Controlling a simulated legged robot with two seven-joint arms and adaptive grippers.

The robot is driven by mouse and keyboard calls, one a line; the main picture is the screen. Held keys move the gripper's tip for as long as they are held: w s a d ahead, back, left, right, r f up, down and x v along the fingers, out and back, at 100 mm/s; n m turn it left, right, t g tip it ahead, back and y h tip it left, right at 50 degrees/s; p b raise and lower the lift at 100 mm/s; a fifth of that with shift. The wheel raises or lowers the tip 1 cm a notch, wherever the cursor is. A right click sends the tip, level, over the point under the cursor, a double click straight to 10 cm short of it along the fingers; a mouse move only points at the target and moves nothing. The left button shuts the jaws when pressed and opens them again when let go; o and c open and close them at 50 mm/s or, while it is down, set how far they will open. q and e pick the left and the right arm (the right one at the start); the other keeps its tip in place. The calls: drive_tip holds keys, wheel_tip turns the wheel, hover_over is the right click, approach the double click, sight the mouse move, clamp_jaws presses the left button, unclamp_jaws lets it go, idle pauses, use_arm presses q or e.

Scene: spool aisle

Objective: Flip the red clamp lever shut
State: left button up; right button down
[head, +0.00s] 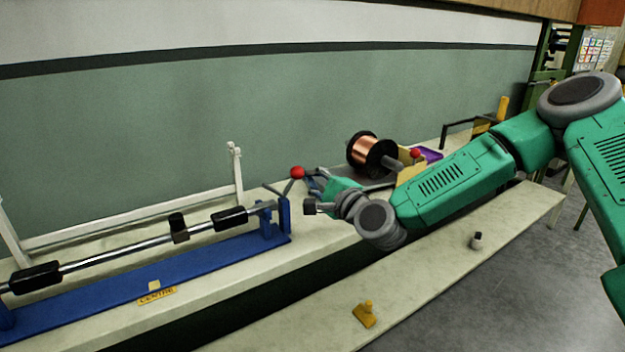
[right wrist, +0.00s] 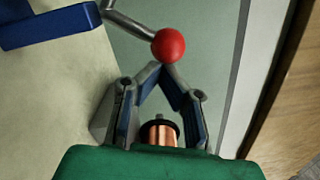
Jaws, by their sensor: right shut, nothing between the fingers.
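The clamp lever is a bent grey rod with a red ball knob (head: 297,172), at the right end of the blue fixture (head: 215,254). The knob stands up above the fixture's end bracket. In the right wrist view the red knob (right wrist: 168,46) lies just beyond my fingertips, with its grey rod running up and left. My right gripper (head: 309,178) is shut and empty, right beside the knob; its fingertips (right wrist: 165,72) meet just below the ball. I cannot tell whether they touch it. My left gripper is not in view.
A copper spool (head: 370,150) stands behind my right arm, with another red knob (head: 415,153) near it. A steel shaft with black sleeves (head: 230,218) lies along the fixture. A white frame (head: 130,217) stands behind. A yellow object (head: 364,315) sits on the front bench.

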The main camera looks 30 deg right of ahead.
drive_tip(key=shift+a+r+n, duration=0.15)
drive_tip(key=shift+r+n, duration=0.05)
drive_tip(key=shift+n, duration=0.1)
drive_tip(key=a+r+n+p, duration=0.1)
drive_tip(key=n+p, duration=0.1)
drive_tip(key=n, duration=0.1)
drive_tip(key=shift+a+r+n, duration=0.3)
drive_tip(key=shift+a+r, duration=0.05)
drive_tip(key=shift+r, duration=0.05)
drive_tip(key=shift+a+r+n+p, duration=0.2)
drive_tip(key=shift+a+n+p, duration=0.2)
drive_tip(key=shift+n, duration=0.5)
drive_tip(key=shift+a+r+n+p, duration=0.2)
drive_tip(key=shift+a+n, duration=0.3)
drive_tip(key=shift+n, duration=0.4)
